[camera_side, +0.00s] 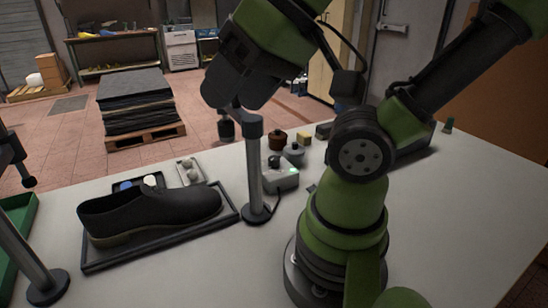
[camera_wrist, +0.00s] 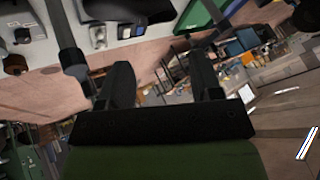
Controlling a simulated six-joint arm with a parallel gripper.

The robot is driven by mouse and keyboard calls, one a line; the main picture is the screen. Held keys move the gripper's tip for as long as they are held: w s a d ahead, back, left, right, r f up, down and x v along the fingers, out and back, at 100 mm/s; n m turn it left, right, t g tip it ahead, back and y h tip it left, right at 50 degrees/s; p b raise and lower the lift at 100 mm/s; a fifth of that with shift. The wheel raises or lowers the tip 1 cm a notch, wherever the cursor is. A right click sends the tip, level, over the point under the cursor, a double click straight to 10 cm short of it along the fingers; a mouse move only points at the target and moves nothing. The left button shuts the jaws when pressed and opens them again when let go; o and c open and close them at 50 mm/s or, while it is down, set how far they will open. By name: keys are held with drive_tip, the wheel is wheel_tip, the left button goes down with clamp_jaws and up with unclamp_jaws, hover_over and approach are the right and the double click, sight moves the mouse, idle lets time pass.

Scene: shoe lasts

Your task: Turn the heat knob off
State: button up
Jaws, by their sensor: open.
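A small pale control box (camera_side: 285,180) stands on the table just right of a grey post in the side view. It has a dark knob (camera_side: 274,161) on it and a small green light. The knob's pointer is too small to read. In the wrist view a pale box (camera_wrist: 35,24) with a dark knob (camera_wrist: 22,36) shows at the upper left, beside the post. My gripper (camera_wrist: 162,75) is open and empty, its two dark fingers spread apart. In the side view my gripper is high above the table, well clear of the box.
The grey post (camera_side: 255,170) stands close beside the box. A black shoe (camera_side: 150,212) lies in a dark tray (camera_side: 160,247) to its left. Small jars (camera_side: 293,153) sit behind the box. A green bin (camera_side: 18,225) is at the left edge. The front tabletop is clear.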

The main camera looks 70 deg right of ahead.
wheel_tip(320, 180, up, 6)
drive_tip(key=f, duration=0.1)
drive_tip(key=n+g+h, duration=0.2)
drive_tip(key=n+g, duration=0.2)
drive_tip(key=g, duration=0.3)
hover_over(274, 158)
wheel_tip(274, 158, down, 31)
drive_tip(key=shift+f, duration=0.1)
drive_tip(key=shift+d, duration=0.1)
drive_tip(key=c, duration=0.9)
